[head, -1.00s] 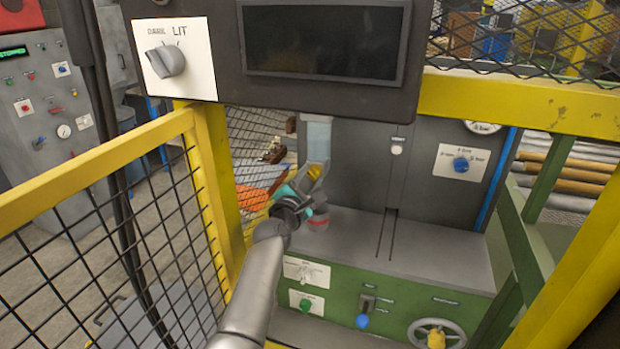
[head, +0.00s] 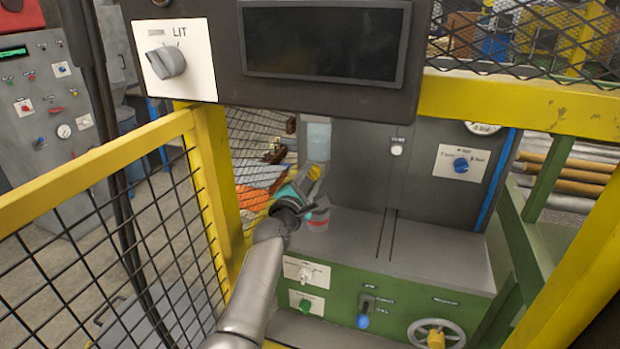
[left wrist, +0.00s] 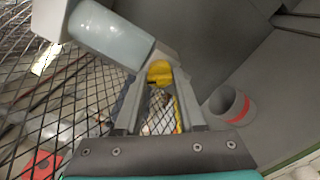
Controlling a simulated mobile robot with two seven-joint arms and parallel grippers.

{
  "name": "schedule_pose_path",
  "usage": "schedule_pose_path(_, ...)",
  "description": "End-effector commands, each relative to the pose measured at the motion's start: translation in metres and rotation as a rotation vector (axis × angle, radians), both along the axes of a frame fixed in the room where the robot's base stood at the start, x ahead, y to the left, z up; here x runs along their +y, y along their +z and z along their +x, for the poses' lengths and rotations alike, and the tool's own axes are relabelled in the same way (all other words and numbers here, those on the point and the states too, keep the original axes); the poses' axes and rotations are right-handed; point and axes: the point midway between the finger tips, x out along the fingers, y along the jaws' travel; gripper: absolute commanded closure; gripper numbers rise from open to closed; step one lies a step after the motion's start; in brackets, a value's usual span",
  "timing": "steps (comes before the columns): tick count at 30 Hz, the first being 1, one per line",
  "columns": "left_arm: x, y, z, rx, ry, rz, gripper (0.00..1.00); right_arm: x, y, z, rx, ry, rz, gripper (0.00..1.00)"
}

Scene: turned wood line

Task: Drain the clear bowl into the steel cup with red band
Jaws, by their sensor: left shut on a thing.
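The clear bowl (head: 318,140) hangs at the left of the grey machine front, pale bluish; in the left wrist view it is the tilted translucent cylinder (left wrist: 112,36). My left gripper (head: 311,178) is below it, its fingers shut on a small yellow part (left wrist: 159,72) at the bowl's lower end. The steel cup with red band (head: 318,224) stands upright on the grey ledge below, partly hidden by my gripper. It also shows in the left wrist view (left wrist: 226,104), apart from the fingers. Whether the cup is exactly under the bowl, and what it holds, I cannot tell. My right gripper is not in view.
Yellow mesh fencing (head: 100,195) is close on the left, and a yellow post (head: 214,180) stands beside my arm. A dark display panel (head: 325,45) hangs above. The grey ledge (head: 435,250) is clear to the right of the cup. Green panel controls (head: 362,320) are below.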

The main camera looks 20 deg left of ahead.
Motion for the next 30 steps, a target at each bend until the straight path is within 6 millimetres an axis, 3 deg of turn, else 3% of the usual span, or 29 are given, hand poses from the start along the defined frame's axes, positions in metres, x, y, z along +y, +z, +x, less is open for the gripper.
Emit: schedule_pose_path(30, 0.000, 0.000, 0.000, -0.031, -0.001, 0.948, 1.00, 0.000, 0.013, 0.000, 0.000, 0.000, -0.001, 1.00)
